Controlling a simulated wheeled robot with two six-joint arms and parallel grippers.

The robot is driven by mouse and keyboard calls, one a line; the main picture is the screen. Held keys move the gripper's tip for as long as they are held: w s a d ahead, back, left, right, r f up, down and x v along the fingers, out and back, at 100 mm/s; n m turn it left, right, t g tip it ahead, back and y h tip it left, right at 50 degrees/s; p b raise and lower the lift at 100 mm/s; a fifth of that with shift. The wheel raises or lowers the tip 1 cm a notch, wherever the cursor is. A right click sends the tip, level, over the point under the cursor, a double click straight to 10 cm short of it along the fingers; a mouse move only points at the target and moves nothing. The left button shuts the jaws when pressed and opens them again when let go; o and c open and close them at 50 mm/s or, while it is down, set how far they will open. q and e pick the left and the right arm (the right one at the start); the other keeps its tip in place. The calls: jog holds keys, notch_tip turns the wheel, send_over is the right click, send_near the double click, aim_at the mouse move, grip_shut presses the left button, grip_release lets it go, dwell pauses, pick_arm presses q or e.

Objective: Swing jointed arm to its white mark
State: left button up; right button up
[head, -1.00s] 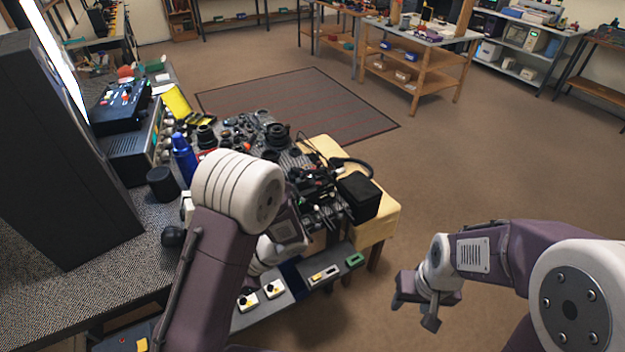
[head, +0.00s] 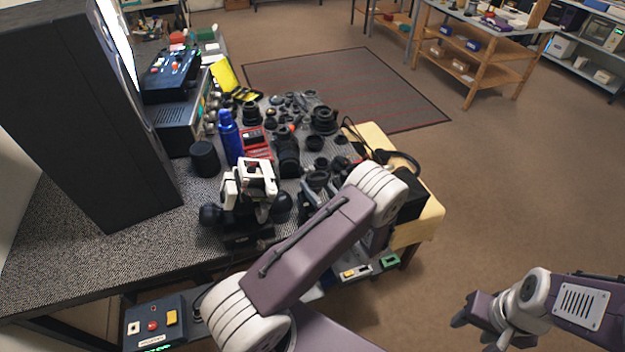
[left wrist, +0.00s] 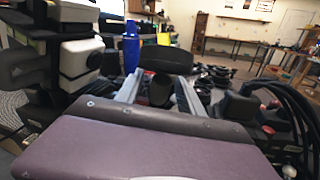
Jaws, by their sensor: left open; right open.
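A white-and-black jointed device (head: 250,180) with round black knobs stands on the bench's near part; I cannot tell for sure that it is the task's jointed arm. What looks like the same device is close at the left of the left wrist view (left wrist: 78,55). I cannot pick out the white mark. My left gripper (left wrist: 160,82) is open, its two pale fingers apart. A dark cylinder shows between them, and I cannot tell how far off it is. My right gripper (head: 482,328) is open and empty over the floor, right of the bench.
A tall black panel (head: 85,115) stands at left. The floor at right is clear.

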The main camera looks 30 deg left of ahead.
pick_arm(q)
jog(key=shift+x, duration=1)
grip_shut()
dwell(0.7)
